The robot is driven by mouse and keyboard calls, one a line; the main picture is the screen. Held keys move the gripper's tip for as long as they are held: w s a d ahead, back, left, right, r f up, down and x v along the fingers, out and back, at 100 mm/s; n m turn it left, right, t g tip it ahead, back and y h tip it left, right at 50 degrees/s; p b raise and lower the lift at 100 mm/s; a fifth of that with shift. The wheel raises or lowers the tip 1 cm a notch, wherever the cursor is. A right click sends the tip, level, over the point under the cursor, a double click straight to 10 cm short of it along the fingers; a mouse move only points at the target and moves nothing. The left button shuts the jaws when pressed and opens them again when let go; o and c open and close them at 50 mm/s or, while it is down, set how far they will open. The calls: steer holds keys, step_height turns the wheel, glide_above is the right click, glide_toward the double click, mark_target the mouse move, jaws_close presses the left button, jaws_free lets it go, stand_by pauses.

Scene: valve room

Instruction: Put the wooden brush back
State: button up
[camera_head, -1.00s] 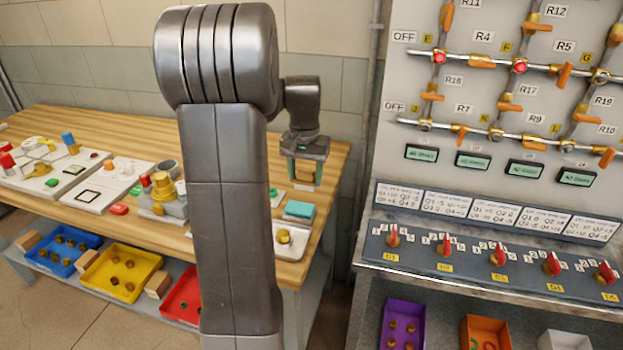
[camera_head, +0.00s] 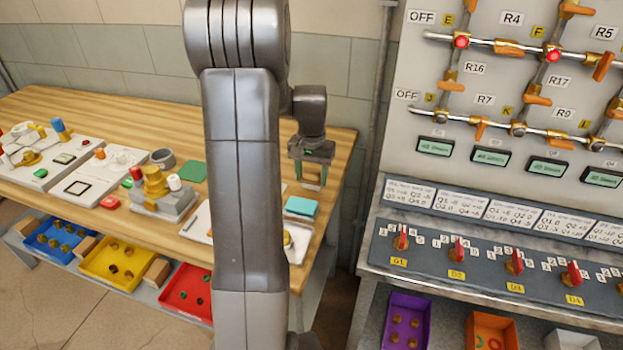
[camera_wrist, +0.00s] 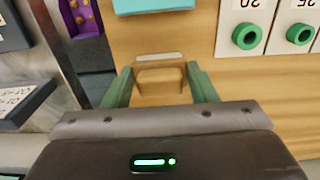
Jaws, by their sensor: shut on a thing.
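My gripper (camera_head: 310,172) hangs over the right end of the wooden workbench (camera_head: 300,127), beyond the teal block (camera_head: 302,207). In the wrist view its two green fingers (camera_wrist: 160,70) are shut on the wooden brush (camera_wrist: 160,77). The brush shows as a small tan block with a pale strip in front of it. Its colour is close to the bench top, so I cannot tell whether it touches the bench. In the head view the brush is not clearly visible. My arm hides part of the bench's middle.
A green square (camera_head: 193,172) and a grey device with a brass fitting (camera_head: 155,186) stand left of my arm. Green rings (camera_wrist: 251,36) on white plates lie right of my gripper in the wrist view. The valve panel and its dial desk (camera_head: 480,263) stand to the right.

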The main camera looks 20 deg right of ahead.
mark_target(312, 173)
steer(key=shift+f, duration=0.85)
steer(key=shift+f, duration=0.15)
steer(key=o, duration=1)
step_height(312, 173, up, 12)
steer(key=shift+r, duration=0.15)
